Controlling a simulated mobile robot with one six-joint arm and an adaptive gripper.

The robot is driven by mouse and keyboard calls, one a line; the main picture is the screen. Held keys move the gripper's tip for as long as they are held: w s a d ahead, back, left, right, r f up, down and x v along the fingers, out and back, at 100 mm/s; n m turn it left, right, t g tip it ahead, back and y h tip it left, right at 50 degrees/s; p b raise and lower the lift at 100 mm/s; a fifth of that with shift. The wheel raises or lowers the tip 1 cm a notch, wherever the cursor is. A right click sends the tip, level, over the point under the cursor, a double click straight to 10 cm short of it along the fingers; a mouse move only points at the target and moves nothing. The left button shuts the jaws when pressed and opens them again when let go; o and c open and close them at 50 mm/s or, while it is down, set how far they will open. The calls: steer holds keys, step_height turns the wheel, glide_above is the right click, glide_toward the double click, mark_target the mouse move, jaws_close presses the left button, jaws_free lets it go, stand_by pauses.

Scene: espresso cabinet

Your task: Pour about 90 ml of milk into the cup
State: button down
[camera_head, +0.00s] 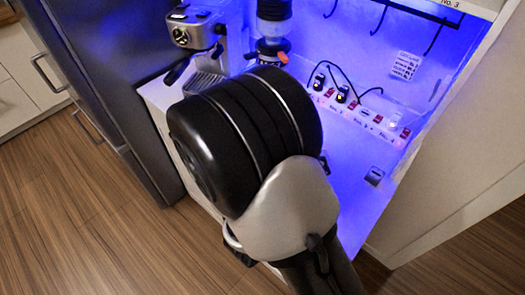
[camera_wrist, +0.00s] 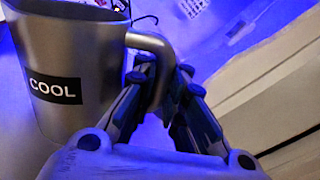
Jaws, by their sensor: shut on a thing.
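In the wrist view a metal pitcher (camera_wrist: 88,45) with a black label reading COOL stands upright at the left. Its handle (camera_wrist: 158,62) reaches right, between the fingers of my gripper (camera_wrist: 163,95). My gripper is shut on this handle. What is inside the pitcher cannot be seen. In the head view my arm covers the middle of the picture and hides my gripper and the pitcher. I cannot make out a cup in either view.
In the head view an espresso machine (camera_head: 192,32) stands at the back left, with a grinder (camera_head: 273,30) beside it. A power strip (camera_head: 362,118) with plugs runs along the cabinet's back. The blue-lit counter (camera_head: 352,205) is mostly clear at the right. A fridge (camera_head: 108,60) stands left.

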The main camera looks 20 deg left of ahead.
steer(key=shift+r, duration=0.25)
steer(key=shift+s+d+f+m+b, duration=0.25)
steer(key=shift+s+d+f+m, duration=0.1)
steer(key=shift+d+f+m, duration=0.55)
steer(key=shift+s+d+f+m+b, duration=0.25)
steer(key=shift+s+d+f+m, duration=0.25)
steer(key=shift+f+m, duration=0.6)
steer(key=shift+s+d+f+m+b, duration=0.25)
steer(key=shift+d+f+m, duration=0.6)
steer(key=shift+m, duration=0.25)
